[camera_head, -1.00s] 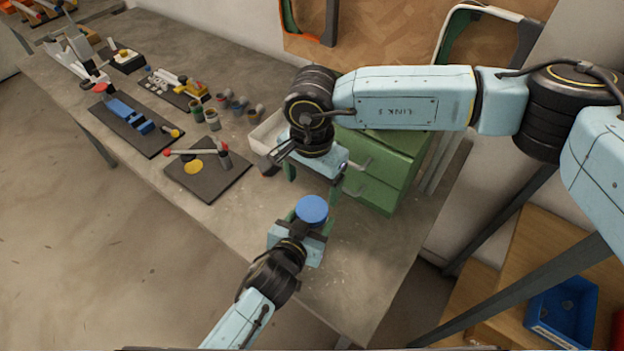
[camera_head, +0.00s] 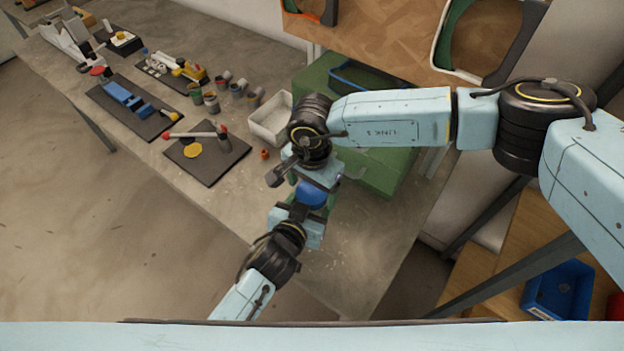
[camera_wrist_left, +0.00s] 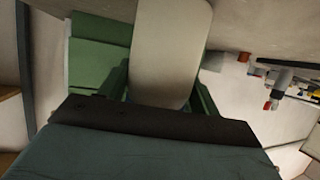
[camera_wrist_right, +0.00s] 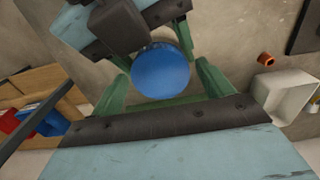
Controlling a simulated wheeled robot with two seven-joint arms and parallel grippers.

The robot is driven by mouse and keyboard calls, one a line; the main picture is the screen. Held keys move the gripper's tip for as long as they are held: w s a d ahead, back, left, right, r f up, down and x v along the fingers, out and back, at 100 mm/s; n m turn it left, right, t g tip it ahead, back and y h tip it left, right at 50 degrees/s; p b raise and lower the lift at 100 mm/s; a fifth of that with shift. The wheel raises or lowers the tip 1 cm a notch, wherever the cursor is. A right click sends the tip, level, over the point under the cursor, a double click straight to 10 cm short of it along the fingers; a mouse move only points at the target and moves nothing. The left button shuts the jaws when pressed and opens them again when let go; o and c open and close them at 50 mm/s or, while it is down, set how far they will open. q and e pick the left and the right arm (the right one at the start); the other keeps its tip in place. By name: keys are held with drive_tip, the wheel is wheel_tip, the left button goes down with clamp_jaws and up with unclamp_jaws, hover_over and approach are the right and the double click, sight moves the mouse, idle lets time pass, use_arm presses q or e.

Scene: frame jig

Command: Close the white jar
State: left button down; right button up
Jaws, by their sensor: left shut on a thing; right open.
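The white jar (camera_wrist_left: 172,45) fills the upper middle of the left wrist view, between the green fingers of my left gripper (camera_wrist_left: 163,88), which is shut on it. A round blue lid (camera_wrist_right: 161,72) tops the jar; whether it is seated fully I cannot tell. The lid also shows in the head view (camera_head: 311,194), partly covered by my right gripper (camera_head: 316,182). My right gripper is open, with one green finger on each side of the lid in the right wrist view and gaps visible. The jar's body is hidden in the head view.
A white open bin (camera_head: 270,122) and a small orange piece (camera_head: 264,154) lie to the left. Dark boards with tools (camera_head: 207,158) are further left. The bench front by the grippers is clear.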

drive_tip(key=c, duration=1)
drive_tip(key=shift+m, duration=0.9)
drive_tip(key=o, duration=1.2)
drive_tip(key=shift+c, duration=0.2)
wheel_tip(320, 180, up, 12)
